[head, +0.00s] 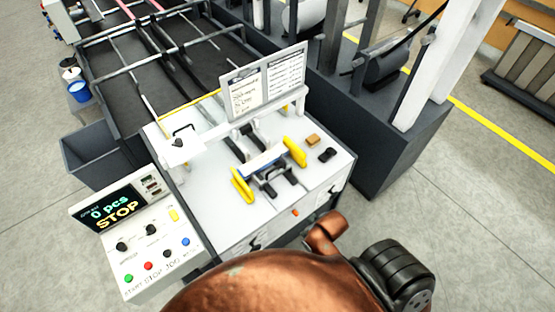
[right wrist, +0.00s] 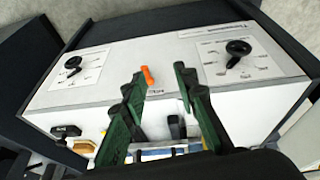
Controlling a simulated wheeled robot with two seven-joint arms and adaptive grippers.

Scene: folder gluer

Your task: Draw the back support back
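The machine's white top (head: 215,205) shows in the head view. A blue-and-white bar (head: 262,160) lies between two yellow side guides (head: 242,185) (head: 295,151), with black brackets (head: 270,180) around it. I cannot tell for certain which part is the back support. In the right wrist view my right gripper (right wrist: 160,76) has its green fingers apart and nothing held between them. Past the fingertips is a small orange piece (right wrist: 147,75); black posts (right wrist: 176,127) and a blue-white strip (right wrist: 160,153) show lower, partly hidden by the gripper. My left gripper is in neither view.
A control panel (head: 150,245) reading STOP stands at the left. A sign board (head: 264,82) rises behind the guides. Two dials (right wrist: 238,48) (right wrist: 73,63) sit on the white panel. A tan block (head: 312,140) and black knob (head: 327,155) are at the right.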

